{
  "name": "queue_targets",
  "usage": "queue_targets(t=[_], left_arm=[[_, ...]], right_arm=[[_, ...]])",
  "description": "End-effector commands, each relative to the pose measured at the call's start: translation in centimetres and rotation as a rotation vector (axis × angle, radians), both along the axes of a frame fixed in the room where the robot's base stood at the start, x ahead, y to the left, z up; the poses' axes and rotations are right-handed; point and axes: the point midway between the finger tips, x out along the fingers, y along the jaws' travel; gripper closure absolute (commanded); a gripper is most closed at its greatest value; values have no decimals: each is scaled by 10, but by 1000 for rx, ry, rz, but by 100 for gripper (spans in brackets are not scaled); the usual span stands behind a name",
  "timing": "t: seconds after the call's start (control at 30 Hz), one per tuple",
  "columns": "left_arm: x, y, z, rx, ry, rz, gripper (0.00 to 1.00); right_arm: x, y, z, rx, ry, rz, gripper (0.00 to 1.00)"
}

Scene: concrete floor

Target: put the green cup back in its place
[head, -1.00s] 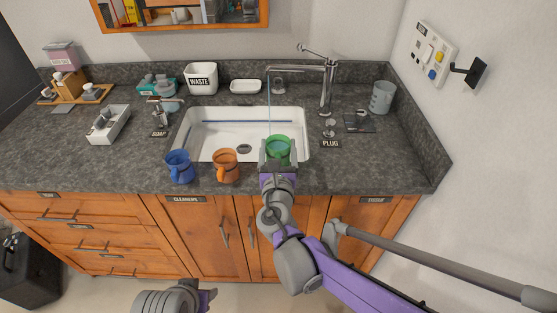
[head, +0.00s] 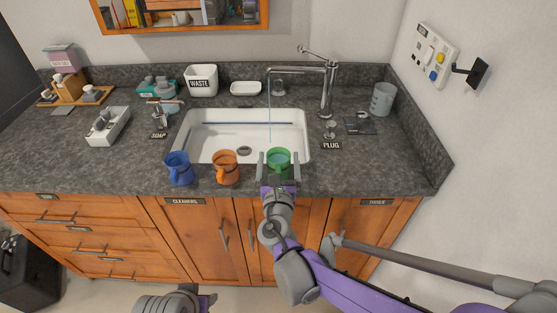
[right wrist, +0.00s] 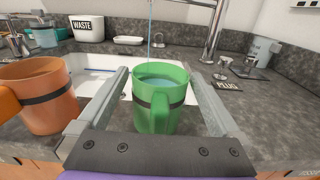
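The green cup (head: 279,157) stands upright at the counter's front edge, right of the orange cup (head: 226,167) and blue cup (head: 179,168). It has a dark band and bluish liquid inside. In the right wrist view the green cup (right wrist: 158,100) is between the fingers, handle facing my gripper, with a gap on each side. My right gripper (head: 279,166) is open around the cup. My left gripper (head: 207,299) is only partly seen at the bottom edge; its fingers cannot be made out.
The white sink (head: 215,125) lies behind the cups, with water running from the tap (head: 325,92). A grey measuring cup (head: 382,98) stands at the right back. A waste bin (head: 201,80) and a soap pump (head: 159,120) stand left. The counter right of the green cup is clear.

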Motion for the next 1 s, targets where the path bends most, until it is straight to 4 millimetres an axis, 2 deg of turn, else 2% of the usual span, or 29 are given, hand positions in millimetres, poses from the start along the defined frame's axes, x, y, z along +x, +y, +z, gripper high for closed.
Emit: queue_targets(t=[0.23, 0.37, 0.7, 0.83, 1.0], left_arm=[[0, 0, 3, 0, -1, 0, 50], [0, 0, 2, 0, -1, 0, 50], [0, 0, 1, 0, 0, 0, 50], [0, 0, 2, 0, -1, 0, 50], [0, 0, 2, 0, -1, 0, 50]], right_arm=[[-4, 0, 4, 0, 0, 1, 0], [-26, 0, 3, 2, 0, 2, 0], [-97, 1, 3, 1, 0, 3, 0], [-113, 1, 3, 1, 0, 2, 0], [-120, 0, 3, 0, 0, 0, 0]])
